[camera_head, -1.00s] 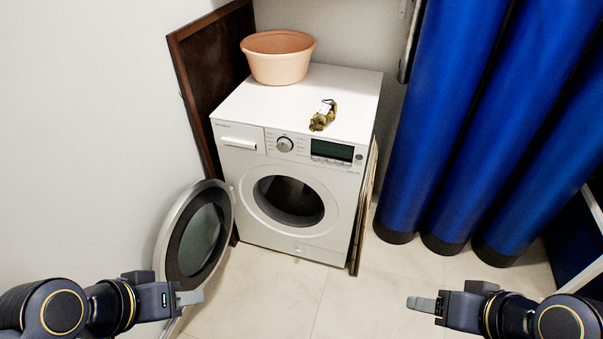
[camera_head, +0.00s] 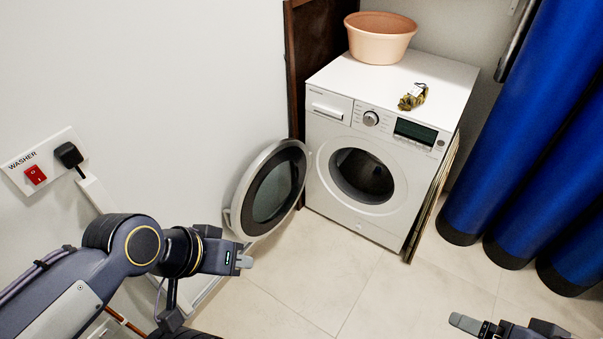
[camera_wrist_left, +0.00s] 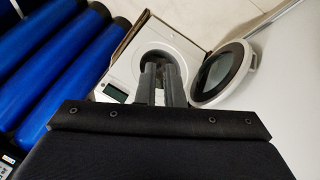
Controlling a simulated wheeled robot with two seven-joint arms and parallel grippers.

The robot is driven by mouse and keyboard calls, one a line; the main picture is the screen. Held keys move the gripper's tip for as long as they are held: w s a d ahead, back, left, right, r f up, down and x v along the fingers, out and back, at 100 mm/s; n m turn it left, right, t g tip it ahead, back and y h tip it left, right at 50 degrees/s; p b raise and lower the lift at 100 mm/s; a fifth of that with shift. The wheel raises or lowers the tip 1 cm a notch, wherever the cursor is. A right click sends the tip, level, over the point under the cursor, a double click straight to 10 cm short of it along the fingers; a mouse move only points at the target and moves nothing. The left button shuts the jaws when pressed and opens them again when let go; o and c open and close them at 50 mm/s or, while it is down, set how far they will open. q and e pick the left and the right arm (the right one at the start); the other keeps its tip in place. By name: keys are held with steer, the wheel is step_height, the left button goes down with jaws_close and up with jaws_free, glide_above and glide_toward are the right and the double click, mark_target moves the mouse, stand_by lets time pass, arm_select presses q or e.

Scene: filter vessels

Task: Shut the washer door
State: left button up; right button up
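The white washer (camera_head: 395,180) stands against the back wall, and its dark drum opening (camera_head: 361,176) is uncovered. Its round door (camera_head: 272,191), a grey ring with dark glass, is swung wide open to the left, close to the wall. Washer and door (camera_wrist_left: 222,73) also show in the left wrist view. My left gripper (camera_head: 244,261) is just below the door's lower left rim, empty; contact cannot be made out. Its two fingers (camera_wrist_left: 161,83) show a narrow gap. My right gripper (camera_head: 465,323) is low at the right, over the floor, seen side-on.
A terracotta pot (camera_head: 380,42) and a small brown-gold object (camera_head: 413,97) stand on the washer. Blue cylinders (camera_head: 530,150) stand at the right. A red switch (camera_head: 35,174) and a black plug (camera_head: 69,155) are on the left wall. The tiled floor (camera_head: 320,270) before the washer is clear.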

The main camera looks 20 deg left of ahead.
arm_select(q)
steer(key=shift+w+d+f, duration=0.1)
steer(key=shift+w, duration=0.1)
jaws_close()
steer(key=w+a+f+n+t+h+b, duration=0.2)
steer(key=w+a+f+h+b, duration=0.2)
steer(key=w+f+b, duration=0.9)
steer(key=w+a+f+n+t+h+b, duration=0.15)
steer(key=w+a+f+h+b, duration=0.25)
steer(key=w+f+b, duration=0.75)
steer(key=w+a+f+n+t+y+b, duration=0.1)
steer(key=a+f+n+t+y+b, duration=0.45)
steer(key=a+f, duration=0.85)
steer(key=w+a+f+n+t+y+b, duration=0.1)
steer(key=a+f+n+t+y+b, duration=0.15)
steer(key=a+f+n+y, duration=1.15)
steer(key=w+d+f+m+h+b, duration=0.1)
steer(key=w+f+m+h, duration=0.1)
steer(key=w, duration=0.3)
steer(key=w+d+f+m+h+b, duration=0.2)
steer(key=w+m+h, duration=0.2)
steer(key=w+h, duration=0.1)
steer(key=shift+d+f+t, duration=0.15)
steer(key=shift+f+t, duration=0.15)
steer(key=shift+t, duration=0.05)
